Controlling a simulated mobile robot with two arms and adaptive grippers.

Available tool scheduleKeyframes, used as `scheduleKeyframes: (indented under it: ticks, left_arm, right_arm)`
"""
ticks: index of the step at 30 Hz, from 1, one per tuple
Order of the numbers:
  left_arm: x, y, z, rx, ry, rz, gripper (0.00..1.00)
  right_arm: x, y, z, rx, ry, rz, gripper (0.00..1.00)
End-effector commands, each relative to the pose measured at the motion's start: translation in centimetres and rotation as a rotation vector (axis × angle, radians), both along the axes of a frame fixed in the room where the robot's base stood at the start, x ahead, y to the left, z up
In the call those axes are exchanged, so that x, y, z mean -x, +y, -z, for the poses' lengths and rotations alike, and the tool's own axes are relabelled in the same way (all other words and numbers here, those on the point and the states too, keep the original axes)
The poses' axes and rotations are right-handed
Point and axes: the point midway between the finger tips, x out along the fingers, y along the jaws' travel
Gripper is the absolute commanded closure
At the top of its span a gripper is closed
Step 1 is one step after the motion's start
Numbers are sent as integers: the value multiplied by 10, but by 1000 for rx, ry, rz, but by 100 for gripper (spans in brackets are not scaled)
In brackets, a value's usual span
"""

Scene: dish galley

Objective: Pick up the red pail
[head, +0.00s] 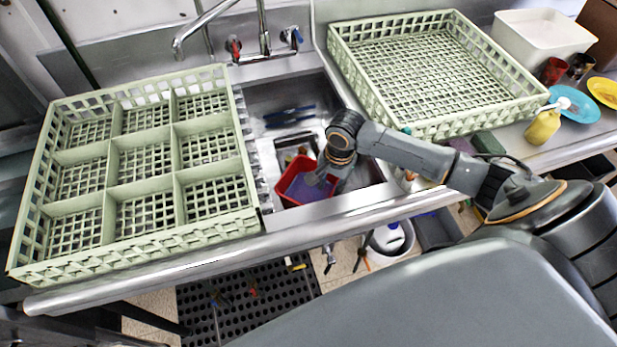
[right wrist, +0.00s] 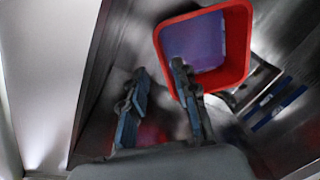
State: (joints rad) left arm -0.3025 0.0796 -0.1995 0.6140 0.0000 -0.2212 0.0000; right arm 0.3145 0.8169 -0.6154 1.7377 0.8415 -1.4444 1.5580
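The red pail (head: 287,178) sits in the metal sink, with a blue-purple inside. It also shows in the right wrist view (right wrist: 239,45), at the upper right. My right gripper (head: 325,177) reaches down into the sink at the pail's right side and hides part of it. In the right wrist view my right gripper (right wrist: 160,70) has its two fingers apart. One finger overlaps the pail's near left rim and the other is outside, left of the pail. I cannot tell whether the finger touches the pail. My left gripper is not in view.
A divided green rack (head: 145,165) stands left of the sink, and an open green rack (head: 420,70) stands at the right. The faucet (head: 263,40) is behind the sink. Blue-handled items (head: 290,115) lie in the sink. A yellow bottle (head: 542,127) stands far right.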

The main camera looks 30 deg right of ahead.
Motion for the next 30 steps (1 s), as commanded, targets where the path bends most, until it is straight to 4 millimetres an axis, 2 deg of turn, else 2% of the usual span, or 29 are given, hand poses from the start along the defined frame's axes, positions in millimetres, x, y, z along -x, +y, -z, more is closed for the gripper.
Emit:
scheduleKeyframes:
  ticks: [3,9,17,24,30]
  left_arm:
    - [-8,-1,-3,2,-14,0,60]
    - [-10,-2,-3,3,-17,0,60]
    - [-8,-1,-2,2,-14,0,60]
    - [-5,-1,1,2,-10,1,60]
    - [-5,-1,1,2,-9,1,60]
  right_arm:
    - [0,2,23,-1,4,2,71]
    - [-4,3,58,0,2,2,71]
    - [-5,4,79,0,2,0,71]
    - [-8,6,116,-1,3,1,71]
    - [-9,6,126,1,-1,0,71]
